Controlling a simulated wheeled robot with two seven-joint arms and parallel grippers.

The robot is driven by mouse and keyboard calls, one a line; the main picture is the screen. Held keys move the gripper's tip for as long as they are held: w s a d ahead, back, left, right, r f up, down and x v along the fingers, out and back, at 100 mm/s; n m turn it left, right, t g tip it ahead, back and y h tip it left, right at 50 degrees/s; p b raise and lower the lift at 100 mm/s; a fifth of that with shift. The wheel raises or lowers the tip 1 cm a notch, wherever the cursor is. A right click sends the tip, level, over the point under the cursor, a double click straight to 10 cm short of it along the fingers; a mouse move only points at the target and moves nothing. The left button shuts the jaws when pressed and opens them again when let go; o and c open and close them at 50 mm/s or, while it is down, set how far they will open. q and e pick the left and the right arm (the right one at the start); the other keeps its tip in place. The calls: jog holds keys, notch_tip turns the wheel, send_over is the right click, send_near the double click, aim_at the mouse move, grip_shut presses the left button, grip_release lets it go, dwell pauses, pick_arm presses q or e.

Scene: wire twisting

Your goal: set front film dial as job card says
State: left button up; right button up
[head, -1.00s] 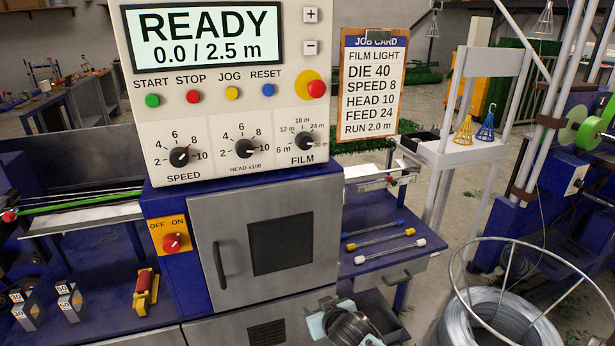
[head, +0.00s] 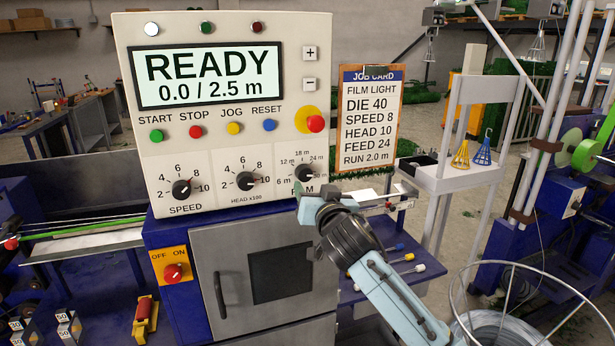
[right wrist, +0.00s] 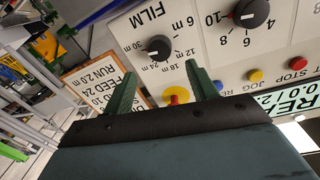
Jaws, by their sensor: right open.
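The FILM dial (head: 305,172) is a black knob on the cream control panel, marked 6 m to 30 m. It also shows in the right wrist view (right wrist: 158,48), beyond my fingertips. Its white mark seems to point toward the 24 m to 30 m side; I cannot tell exactly. The job card (head: 369,120) reads FILM LIGHT, DIE 40, SPEED 8, HEAD 10, FEED 24, RUN 2.0 m. My right gripper (right wrist: 161,82) is open and empty, its two green fingers apart and pointing at the panel just below the dial. It covers part of the FILM label in the head view. My left gripper is out of view.
The SPEED dial (head: 182,189) and HEAD dial (head: 246,181) are left of the FILM dial. A red stop button (head: 315,123) sits above it. The display (head: 211,75) reads READY, 0.0 / 2.5 m. A wire coil (head: 510,325) stands at the lower right.

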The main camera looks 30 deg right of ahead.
aim_at(305, 175)
jog(key=shift+p+x, duration=0.35)
jog(key=shift+x, duration=3.15)
jog(key=shift+c, duration=0.5)
jog(key=c, duration=0.9)
jog(key=shift+n, duration=0.4)
jog(key=n+p, duration=0.1)
jog(key=n, duration=0.3)
jog(key=shift+a+n, duration=0.1)
jog(key=shift+n, duration=0.2)
jog(key=shift+f+n+t+p, duration=0.1)
jog(key=shift+n+t+p, duration=0.4)
jog(key=shift+n, duration=1.8)
